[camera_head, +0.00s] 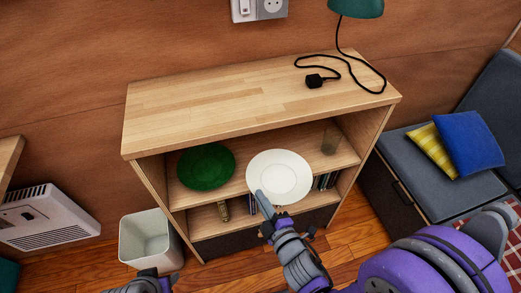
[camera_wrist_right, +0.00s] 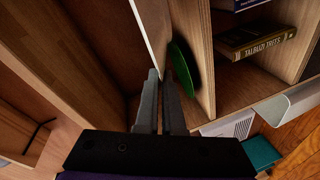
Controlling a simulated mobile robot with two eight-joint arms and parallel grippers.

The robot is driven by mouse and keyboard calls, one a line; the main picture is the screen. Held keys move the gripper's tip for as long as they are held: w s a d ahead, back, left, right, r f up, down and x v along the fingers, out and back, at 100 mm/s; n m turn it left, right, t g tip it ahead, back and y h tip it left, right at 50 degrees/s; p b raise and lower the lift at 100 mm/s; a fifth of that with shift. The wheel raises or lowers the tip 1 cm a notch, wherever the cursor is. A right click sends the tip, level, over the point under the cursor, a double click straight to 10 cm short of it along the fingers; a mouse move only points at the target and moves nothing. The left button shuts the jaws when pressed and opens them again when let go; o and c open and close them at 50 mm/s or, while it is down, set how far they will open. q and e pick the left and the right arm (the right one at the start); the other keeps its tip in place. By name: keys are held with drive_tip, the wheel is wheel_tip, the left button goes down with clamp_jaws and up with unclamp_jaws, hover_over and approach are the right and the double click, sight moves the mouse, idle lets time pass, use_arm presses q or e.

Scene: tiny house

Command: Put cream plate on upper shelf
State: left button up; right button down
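The cream plate (camera_head: 279,177) is at the front of the upper shelf (camera_head: 243,187), tilted toward the head camera. My right gripper (camera_head: 262,201) is at the plate's near left rim, with its fingers on that rim. In the right wrist view the plate (camera_wrist_right: 151,28) shows almost edge-on, its rim running between the close-set fingers of the gripper (camera_wrist_right: 159,98). The plate hides part of the shelf edge, and I cannot tell whether it touches the board. Only part of my left arm's end (camera_head: 150,284) shows at the bottom edge; its fingers cannot be made out.
A green plate (camera_head: 206,166) lies on the upper shelf to the left, and a glass (camera_head: 331,140) stands at the right. Books (camera_wrist_right: 258,42) are on the lower shelf. A lamp (camera_head: 356,8) and cable are on top. A white bin (camera_head: 150,240) stands at left.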

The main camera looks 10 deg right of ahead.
drive_tip(key=shift+s+a+r, duration=0.3)
drive_tip(key=shift+s, duration=0.05)
drive_tip(key=b, duration=0.3)
hover_over(244, 167)
drive_tip(key=shift+s+f, duration=0.2)
drive_tip(key=shift+f, duration=1)
wheel_tip(244, 167, down, 4)
drive_tip(key=shift+f, duration=0.15)
drive_tip(key=shift+w+f+b, duration=0.15)
drive_tip(key=shift+f+b, duration=0.1)
drive_tip(key=shift+b, duration=0.05)
